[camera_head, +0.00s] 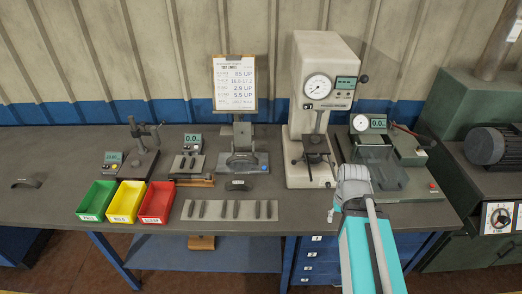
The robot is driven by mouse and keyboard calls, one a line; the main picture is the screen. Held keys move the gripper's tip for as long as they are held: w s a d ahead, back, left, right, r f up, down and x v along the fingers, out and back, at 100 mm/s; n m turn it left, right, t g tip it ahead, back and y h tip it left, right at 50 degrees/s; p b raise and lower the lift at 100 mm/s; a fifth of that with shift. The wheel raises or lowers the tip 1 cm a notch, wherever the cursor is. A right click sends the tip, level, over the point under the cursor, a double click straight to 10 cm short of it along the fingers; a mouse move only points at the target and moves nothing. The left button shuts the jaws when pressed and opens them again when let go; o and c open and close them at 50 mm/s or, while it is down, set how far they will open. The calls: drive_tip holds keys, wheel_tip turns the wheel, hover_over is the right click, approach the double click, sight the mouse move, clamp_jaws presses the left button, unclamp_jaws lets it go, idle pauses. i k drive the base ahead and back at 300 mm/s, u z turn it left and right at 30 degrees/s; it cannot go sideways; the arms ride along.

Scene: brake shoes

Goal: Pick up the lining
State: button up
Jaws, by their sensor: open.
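Several dark, narrow linings lie apart in a row on a grey plate (272,210) at the front middle of the bench; one is the lining (220,209). A dark curved piece (238,185) lies just behind the plate, and another dark arched piece (25,183) lies at the far left. I cannot tell whether these are linings too. My gripper (333,213) is small in view at the front edge of the bench, right of the plate and apart from it. It is open, with nothing seen between its fingers.
Green (95,201), yellow (126,202) and red (157,203) bins stand left of the plate. A tall white press with a dial (324,90) stands behind my gripper. Gauges and a clipboard (234,83) line the back.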

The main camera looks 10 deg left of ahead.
sight(238, 156)
drive_tip(key=i, duration=1)
drive_tip(key=u, duration=0.6)
